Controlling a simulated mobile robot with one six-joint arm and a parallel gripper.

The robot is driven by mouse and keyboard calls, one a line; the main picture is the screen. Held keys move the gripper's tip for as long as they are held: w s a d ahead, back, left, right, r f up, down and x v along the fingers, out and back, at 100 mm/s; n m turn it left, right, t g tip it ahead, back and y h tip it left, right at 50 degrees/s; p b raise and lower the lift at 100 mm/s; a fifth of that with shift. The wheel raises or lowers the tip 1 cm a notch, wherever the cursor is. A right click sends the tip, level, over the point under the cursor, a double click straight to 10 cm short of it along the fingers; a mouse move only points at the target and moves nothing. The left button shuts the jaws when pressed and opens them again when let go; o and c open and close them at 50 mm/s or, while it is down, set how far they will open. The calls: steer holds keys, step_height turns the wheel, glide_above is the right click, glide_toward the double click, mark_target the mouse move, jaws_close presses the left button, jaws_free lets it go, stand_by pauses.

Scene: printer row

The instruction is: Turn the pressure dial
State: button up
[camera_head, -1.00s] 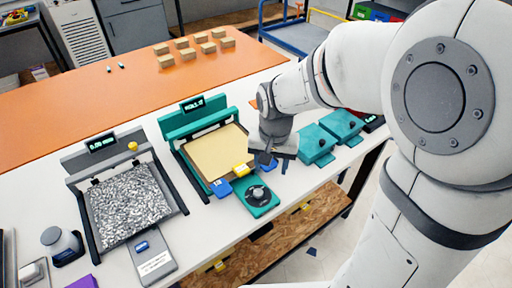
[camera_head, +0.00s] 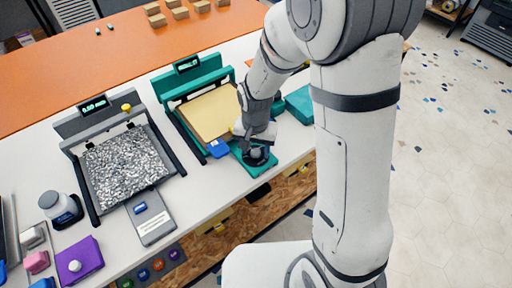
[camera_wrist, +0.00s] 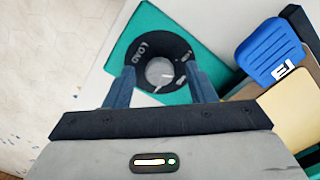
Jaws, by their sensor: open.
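The pressure dial is a grey round knob (camera_wrist: 160,72) on a black ring with white lettering, "LOAD" being readable on its left. It sits on a teal base plate (camera_wrist: 125,45) at the front of the teal machine (camera_head: 172,83). In the head view the dial (camera_head: 257,154) is partly hidden by my gripper (camera_head: 254,147). In the wrist view my gripper (camera_wrist: 160,88) is open, with one blue finger on each side of the knob. I cannot tell whether the fingers touch it.
A blue block (camera_wrist: 270,52) with white marks lies right of the dial in the wrist view, by a cream sheet (camera_wrist: 295,108). A grey machine (camera_head: 76,150) stands left, and a teal box (camera_head: 300,103) right. The table's front edge is close to the dial.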

steer(key=c, duration=0.9)
steer(key=shift+d, duration=0.15)
steer(key=shift+c, duration=0.3)
steer(key=shift+n+b, duration=0.75)
steer(key=shift+n, duration=2.25)
